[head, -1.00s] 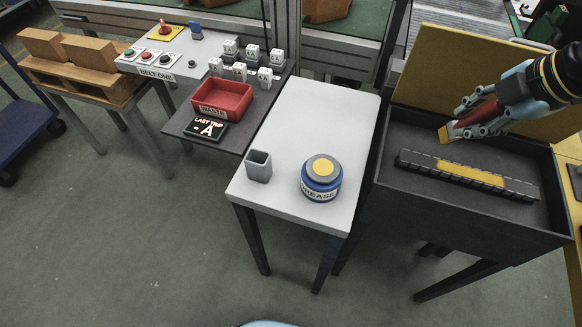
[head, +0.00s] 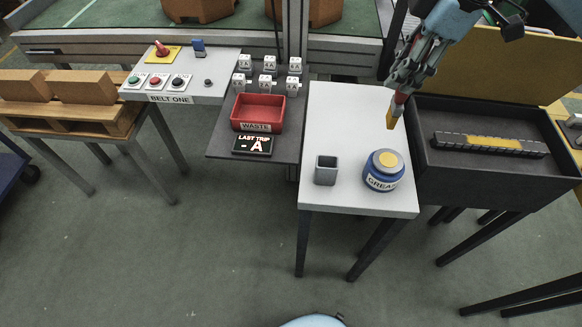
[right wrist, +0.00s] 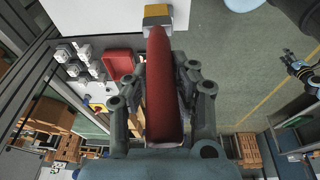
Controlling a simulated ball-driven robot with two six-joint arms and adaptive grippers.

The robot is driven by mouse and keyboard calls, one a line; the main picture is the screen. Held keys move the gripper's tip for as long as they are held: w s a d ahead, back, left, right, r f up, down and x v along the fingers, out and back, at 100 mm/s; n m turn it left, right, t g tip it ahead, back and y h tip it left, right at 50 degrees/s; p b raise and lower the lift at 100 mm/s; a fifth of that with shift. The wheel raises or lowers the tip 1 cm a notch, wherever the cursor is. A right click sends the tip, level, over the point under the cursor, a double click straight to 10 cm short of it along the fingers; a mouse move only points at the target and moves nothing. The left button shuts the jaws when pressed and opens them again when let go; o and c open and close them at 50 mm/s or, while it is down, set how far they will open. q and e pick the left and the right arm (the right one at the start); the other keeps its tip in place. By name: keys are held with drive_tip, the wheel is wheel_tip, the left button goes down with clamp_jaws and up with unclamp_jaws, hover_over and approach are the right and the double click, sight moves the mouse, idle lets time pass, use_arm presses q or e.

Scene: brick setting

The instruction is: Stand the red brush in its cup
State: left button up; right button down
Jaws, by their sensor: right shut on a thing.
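The brush (head: 400,99) has a red handle, a grey band and a yellow tip. My right gripper (head: 403,88) is shut on the red handle. The brush hangs tip down, slightly tilted, above the white table's right side, behind the grease pot. In the right wrist view the red handle (right wrist: 165,95) lies between the fingers, with the yellow tip beyond it. The grey square cup (head: 326,170) stands upright on the white table, left of and nearer than the brush; it looks empty. My left gripper (right wrist: 302,72) shows small at the right wrist view's right edge; its jaw state is unclear.
A blue grease pot (head: 384,170) with a yellow-topped lid stands right of the cup on the white table (head: 350,110). An open black box (head: 470,175) adjoins on the right. A red waste tray (head: 257,112) lies left. The table behind the cup is clear.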

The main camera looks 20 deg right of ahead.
drive_tip(key=shift+s+d, duration=0.35)
drive_tip(key=shift+d, duration=0.1)
drive_tip(key=shift+a+f+g+y, duration=0.1)
drive_tip(key=shift+f+g+y, duration=0.2)
drive_tip(key=shift+y, duration=0.1)
use_arm(q)
wheel_tip(320, 180, up, 3)
drive_tip(key=p, duration=0.3)
drive_tip(key=shift+w+d+r, duration=0.1)
drive_tip(key=shift+w, duration=0.05)
use_arm(e)
drive_tip(key=w+a+f, duration=0.6)
drive_tip(key=a+f, duration=0.3)
drive_tip(key=f, duration=0.1)
drive_tip(key=shift+a+f, duration=0.2)
drive_tip(key=shift+f, duration=0.3)
drive_tip(key=shift+f, duration=0.45)
drive_tip(key=c, duration=1.1)
unclamp_jaws()
